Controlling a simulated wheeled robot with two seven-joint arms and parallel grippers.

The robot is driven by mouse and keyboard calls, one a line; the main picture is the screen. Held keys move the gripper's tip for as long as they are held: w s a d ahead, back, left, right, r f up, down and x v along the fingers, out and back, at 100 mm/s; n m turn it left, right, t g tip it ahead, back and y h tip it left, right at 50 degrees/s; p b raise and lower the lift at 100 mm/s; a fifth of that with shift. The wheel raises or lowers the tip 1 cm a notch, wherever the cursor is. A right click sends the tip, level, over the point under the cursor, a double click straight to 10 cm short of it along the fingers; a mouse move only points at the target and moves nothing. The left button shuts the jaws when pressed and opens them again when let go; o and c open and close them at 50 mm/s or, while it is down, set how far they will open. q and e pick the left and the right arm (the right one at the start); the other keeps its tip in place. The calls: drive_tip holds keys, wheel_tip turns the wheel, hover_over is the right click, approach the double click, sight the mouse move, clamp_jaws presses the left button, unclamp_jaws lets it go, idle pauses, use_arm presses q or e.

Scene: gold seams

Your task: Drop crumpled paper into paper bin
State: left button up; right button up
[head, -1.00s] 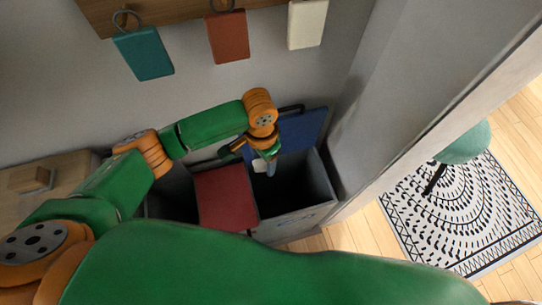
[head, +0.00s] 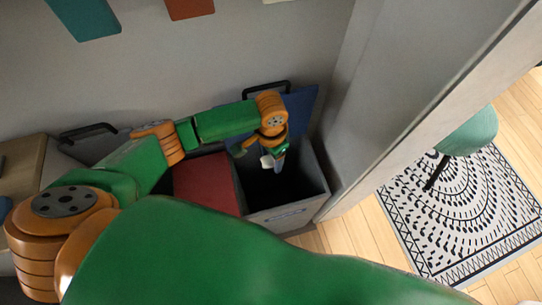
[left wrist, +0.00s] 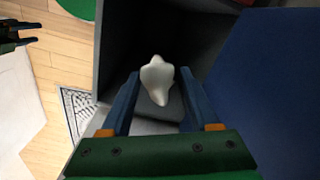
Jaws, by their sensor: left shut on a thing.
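My left gripper (head: 274,165) is over the open mouth of the grey bin (head: 290,217), which has a blue lid (head: 300,105) raised at its back. It is shut on a white crumpled paper (head: 266,161). In the left wrist view, the paper (left wrist: 157,78) sits between the blue fingertips, with the dark inside of the bin behind it. The bin's floor is too dark to make out. My right gripper (left wrist: 32,33) shows small at the left wrist view's upper left, with its fingers apart and empty, away from the bin.
A bin with a red lid (head: 207,182), shut, stands left of the open bin. A grey wall post (head: 385,120) rises close on the right. Beyond it are a patterned rug (head: 465,215) and a green stool (head: 470,132). Coloured tags (head: 85,17) hang on the wall.

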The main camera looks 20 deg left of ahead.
use_arm(q)
drive_tip(key=o, duration=1.4)
drive_tip(key=shift+r, duration=0.1)
drive_tip(key=shift+r, duration=0.1)
wheel_tip(320, 180, up, 7)
drive_tip(key=shift+p, duration=0.7)
drive_tip(key=shift+d, duration=0.1)
